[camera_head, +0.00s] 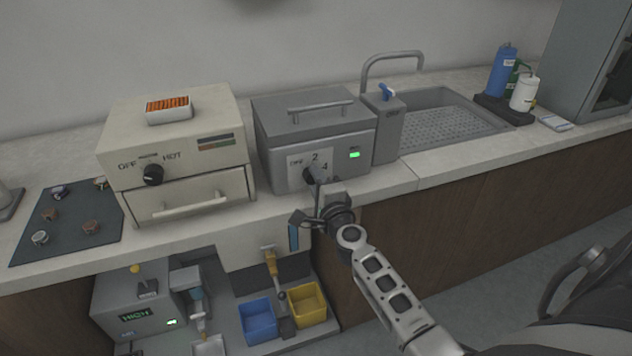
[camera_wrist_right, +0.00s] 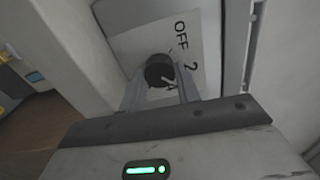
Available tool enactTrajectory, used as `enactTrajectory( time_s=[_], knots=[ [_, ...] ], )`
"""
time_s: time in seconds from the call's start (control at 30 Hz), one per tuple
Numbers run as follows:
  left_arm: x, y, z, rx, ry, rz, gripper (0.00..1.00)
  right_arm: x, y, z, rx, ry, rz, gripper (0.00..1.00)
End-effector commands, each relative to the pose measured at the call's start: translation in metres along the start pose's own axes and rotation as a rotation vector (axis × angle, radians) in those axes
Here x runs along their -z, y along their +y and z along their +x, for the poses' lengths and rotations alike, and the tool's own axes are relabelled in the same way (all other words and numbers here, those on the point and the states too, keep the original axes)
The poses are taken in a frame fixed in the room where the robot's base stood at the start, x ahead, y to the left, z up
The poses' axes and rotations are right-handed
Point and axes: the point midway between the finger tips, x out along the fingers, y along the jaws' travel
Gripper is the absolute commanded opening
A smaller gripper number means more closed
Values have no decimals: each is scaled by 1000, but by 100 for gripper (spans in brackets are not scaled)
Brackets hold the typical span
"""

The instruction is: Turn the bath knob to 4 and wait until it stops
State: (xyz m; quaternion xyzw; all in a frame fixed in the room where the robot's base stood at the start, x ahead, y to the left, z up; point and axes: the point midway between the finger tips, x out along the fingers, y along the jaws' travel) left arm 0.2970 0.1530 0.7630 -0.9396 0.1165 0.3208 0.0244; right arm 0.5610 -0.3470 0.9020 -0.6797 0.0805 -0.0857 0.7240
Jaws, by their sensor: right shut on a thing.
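The bath (camera_head: 270,140) is a grey box with a lid handle, standing on the counter in the head view. Its front has a pale dial plate marked OFF, 2 and 4, and a lit green display. The black bath knob (camera_head: 309,175) sits at the lower part of that plate; it also shows in the right wrist view (camera_wrist_right: 159,69). My right gripper (camera_head: 317,190) is shut on the knob, with its fingers on either side of it in the right wrist view (camera_wrist_right: 160,90). The pointer's exact setting is hard to read. My left gripper is not in view.
A cream oven (camera_head: 222,130) with an OFF/HOT knob stands left of the bath. A sink (camera_head: 450,97) with a tap is to the right. Below the counter are a blue bin (camera_head: 258,318), a yellow bin (camera_head: 309,318) and a machine showing HIGH (camera_head: 135,314).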

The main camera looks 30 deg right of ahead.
Motion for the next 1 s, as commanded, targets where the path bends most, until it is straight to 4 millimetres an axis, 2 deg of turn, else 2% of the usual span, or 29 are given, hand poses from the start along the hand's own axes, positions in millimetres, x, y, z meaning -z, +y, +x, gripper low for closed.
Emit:
enactTrajectory(
  time_s=[0.5,1.0],
  knots=[
    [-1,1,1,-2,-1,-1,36,-1,3,-1,-4,0,416,10],
    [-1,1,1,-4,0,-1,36,-1,3,-1,-4,0,549,10]
  ],
)
